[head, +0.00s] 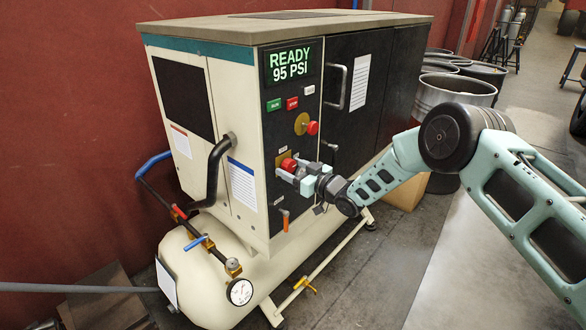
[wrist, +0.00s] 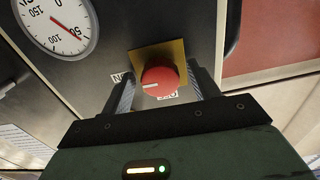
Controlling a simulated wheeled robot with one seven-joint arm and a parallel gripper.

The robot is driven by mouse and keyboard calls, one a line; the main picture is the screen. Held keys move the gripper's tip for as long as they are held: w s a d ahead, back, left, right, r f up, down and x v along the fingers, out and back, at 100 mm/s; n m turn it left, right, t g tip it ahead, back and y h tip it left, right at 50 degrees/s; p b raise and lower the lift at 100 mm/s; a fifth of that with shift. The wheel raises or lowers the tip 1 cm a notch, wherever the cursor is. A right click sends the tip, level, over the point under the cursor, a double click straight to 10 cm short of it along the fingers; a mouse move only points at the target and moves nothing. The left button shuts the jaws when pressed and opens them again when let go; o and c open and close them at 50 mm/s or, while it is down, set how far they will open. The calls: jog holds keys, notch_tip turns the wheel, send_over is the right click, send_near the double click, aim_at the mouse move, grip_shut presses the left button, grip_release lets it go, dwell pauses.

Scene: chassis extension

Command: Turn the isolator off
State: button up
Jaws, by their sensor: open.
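The isolator is a round red knob (head: 288,164) on a yellow square plate, low on the black panel of the compressor. In the wrist view the red knob (wrist: 159,79) sits between my fingers, with a white mark on its face pointing left. The mark points towards the ON label (wrist: 122,77), which reads upside down. The OFF label (wrist: 167,95) shows just below the knob, partly covered. My gripper (wrist: 166,86) is open, one finger on each side of the knob. I cannot tell whether the fingers touch it. My gripper also shows in the head view (head: 293,176).
The compressor (head: 230,100) has a lit display (head: 290,61) reading READY 95 PSI. A red button (head: 312,128) on a yellow plate sits above the isolator. An orange handle (head: 285,218) hangs below it. A door handle (head: 340,86) juts out. Metal drums (head: 453,92) stand behind right.

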jog(key=c, duration=1)
